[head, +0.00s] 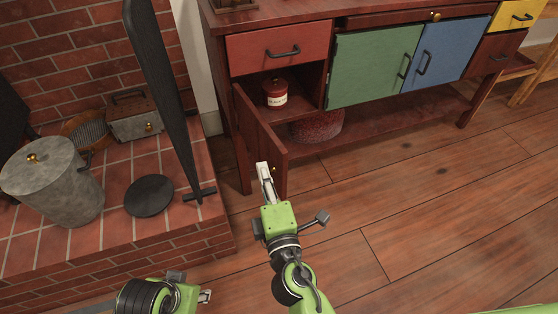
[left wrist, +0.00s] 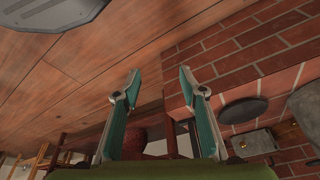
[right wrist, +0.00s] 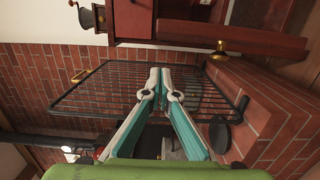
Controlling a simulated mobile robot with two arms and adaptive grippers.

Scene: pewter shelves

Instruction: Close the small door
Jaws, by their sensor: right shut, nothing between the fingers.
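The small dark red wooden door (head: 262,125) hangs open at the lower left of the cabinet, swung out toward me. Its brass knob (head: 274,170) shows low near the free edge. In the right wrist view the door (right wrist: 265,38) lies across the top right, with the knob (right wrist: 220,46) below it. My right gripper (head: 262,168) is shut and empty, overlapping the door's lower free end in the head view; I cannot tell whether it touches. My left gripper (head: 206,296) is low at the bottom; its fingers (left wrist: 159,75) are apart and empty.
A red-labelled jar (head: 276,94) stands in the open compartment. A black mesh fire screen (right wrist: 130,90) stands on the brick hearth (head: 120,175) left of the door, with a lidded metal bin (head: 55,185). The wooden floor (head: 400,220) on the right is clear.

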